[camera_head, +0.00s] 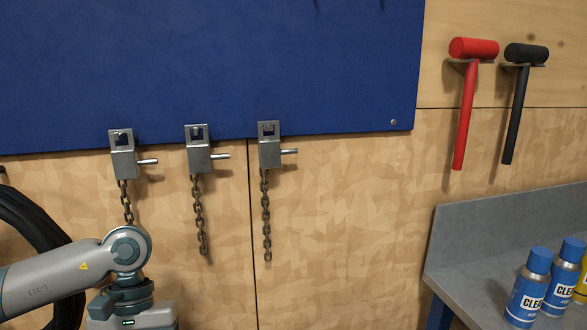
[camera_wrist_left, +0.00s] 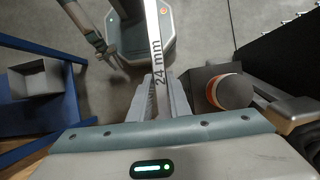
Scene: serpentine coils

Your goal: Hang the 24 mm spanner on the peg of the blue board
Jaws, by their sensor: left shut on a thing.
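The 24 mm spanner (camera_wrist_left: 155,35) shows in the left wrist view as a pale metal bar with "24 mm" on its shaft. My left gripper (camera_wrist_left: 163,92) is shut on the shaft. The spanner's upper end runs out of the top of that view, so its far end is hidden. The blue board (camera_head: 220,70) fills the upper left of the head view. Only dark tips of things show at its top edge, and I cannot tell a peg there. In the head view my left arm is at the lower left, with its gripper below the frame.
Three metal brackets with side pins and hanging chains (camera_head: 122,160) (camera_head: 198,155) (camera_head: 269,150) are along the board's lower edge. A red mallet (camera_head: 464,110) and a black mallet (camera_head: 516,110) hang at right. Blue cans (camera_head: 530,290) stand on a grey bench (camera_head: 465,255).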

